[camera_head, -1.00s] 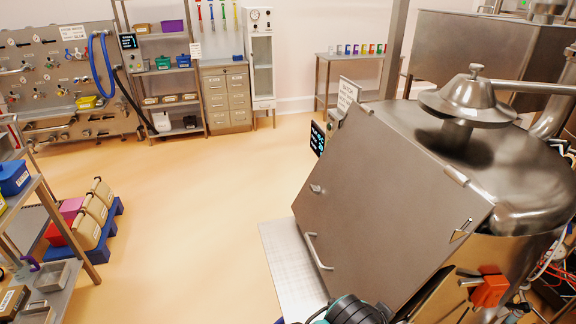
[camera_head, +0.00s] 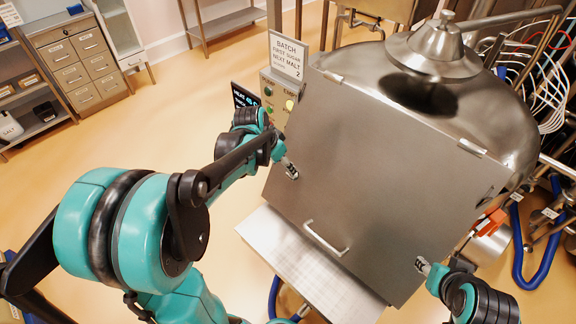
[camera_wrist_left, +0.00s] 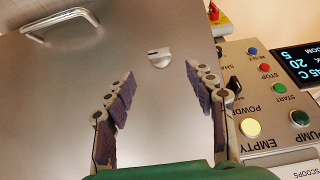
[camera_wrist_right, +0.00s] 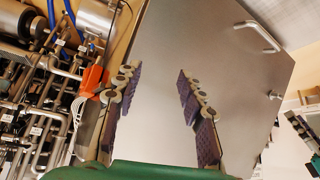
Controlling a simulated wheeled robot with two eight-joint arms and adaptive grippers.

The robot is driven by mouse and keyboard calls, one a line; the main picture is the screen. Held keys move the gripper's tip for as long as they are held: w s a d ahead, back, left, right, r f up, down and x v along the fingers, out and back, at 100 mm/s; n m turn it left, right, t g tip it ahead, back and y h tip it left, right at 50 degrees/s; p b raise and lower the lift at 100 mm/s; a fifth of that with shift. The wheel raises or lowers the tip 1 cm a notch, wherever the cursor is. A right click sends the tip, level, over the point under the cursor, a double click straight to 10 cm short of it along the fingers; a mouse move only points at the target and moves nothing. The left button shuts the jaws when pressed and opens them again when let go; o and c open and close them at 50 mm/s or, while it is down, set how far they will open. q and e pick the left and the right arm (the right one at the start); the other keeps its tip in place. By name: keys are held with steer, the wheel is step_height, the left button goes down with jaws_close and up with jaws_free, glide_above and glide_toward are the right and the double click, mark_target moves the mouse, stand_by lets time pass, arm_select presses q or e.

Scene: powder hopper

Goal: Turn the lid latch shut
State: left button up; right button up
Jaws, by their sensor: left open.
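The hopper's steel lid (camera_head: 375,180) is a flat slanted plate, lying shut against the hopper as far as I see. The lid latch (camera_wrist_left: 159,58) is a small silvery knob on the lid; it also shows at the lid's edge in the right wrist view (camera_wrist_right: 275,95). My left gripper (camera_wrist_left: 160,85) is open, its fingers either side of the latch in the picture but apart from it. In the head view my left gripper (camera_head: 290,169) is at the lid's left side, where it hides the latch. My right gripper (camera_head: 422,265), open in its wrist view (camera_wrist_right: 158,75), is empty by the lid's lower right.
A bar handle (camera_head: 326,240) sits on the lid's lower part. A button panel (camera_wrist_left: 265,110) and screen (camera_wrist_left: 298,62) stand close beside my left gripper. An orange part (camera_wrist_right: 94,80) and pipes (camera_wrist_right: 35,130) are near my right gripper. A metal shelf (camera_head: 310,270) lies below the lid.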

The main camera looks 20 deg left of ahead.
arm_select(q)
steer(key=b+x, duration=0.2)
steer(key=x, duration=0.6)
steer(key=shift+r+b, duration=0.1)
steer(key=shift+b, duration=0.2)
steer(key=c, duration=1.2)
